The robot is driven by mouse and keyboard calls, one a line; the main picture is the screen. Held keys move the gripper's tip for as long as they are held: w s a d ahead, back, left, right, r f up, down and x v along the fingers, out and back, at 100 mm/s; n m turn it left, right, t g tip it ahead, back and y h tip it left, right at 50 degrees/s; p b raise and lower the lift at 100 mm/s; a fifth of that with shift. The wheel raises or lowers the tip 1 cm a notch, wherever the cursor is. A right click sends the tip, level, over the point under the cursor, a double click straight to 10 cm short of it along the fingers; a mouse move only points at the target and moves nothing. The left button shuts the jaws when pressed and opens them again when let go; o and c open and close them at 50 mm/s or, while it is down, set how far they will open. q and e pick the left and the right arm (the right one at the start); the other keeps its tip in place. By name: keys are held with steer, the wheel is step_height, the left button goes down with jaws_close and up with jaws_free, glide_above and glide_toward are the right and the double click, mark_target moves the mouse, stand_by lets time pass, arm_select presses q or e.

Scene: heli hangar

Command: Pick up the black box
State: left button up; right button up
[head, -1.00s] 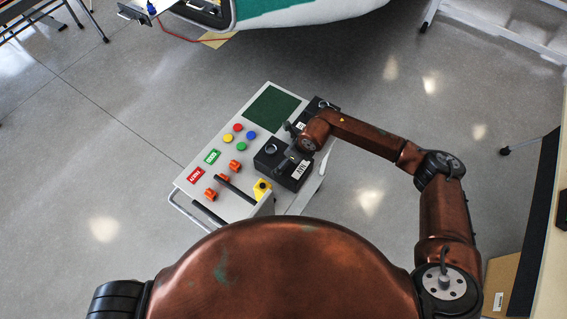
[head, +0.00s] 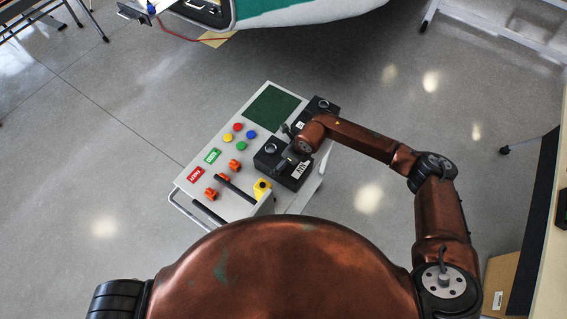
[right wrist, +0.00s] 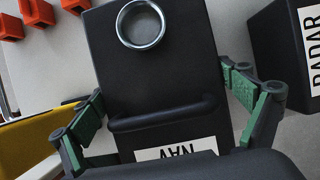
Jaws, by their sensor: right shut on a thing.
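The black box labelled NAV (head: 268,158) sits on the right side of the grey cart top. It has a round metal ring and a bar handle on top, and it also shows in the right wrist view (right wrist: 150,75). My right gripper (head: 288,146) is over this box. In the right wrist view its green-padded fingers (right wrist: 165,90) lie along both sides of the box, shut on it. A second black box, labelled RADAR (right wrist: 285,45), stands beside it and also shows in the head view (head: 325,106). My left gripper is not in view.
A cardboard box (head: 500,281) stands at lower right. The floor around the cart is mostly clear.

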steer(key=c, duration=0.6)
steer(key=shift+w+a+r, duration=0.1)
steer(key=shift+r, duration=0.05)
steer(key=shift+c, duration=0.6)
steer(key=shift+r, duration=0.1)
step_height(320, 180, up, 10)
steer(key=shift+f+b, duration=0.1)
steer(key=shift+b, duration=0.35)
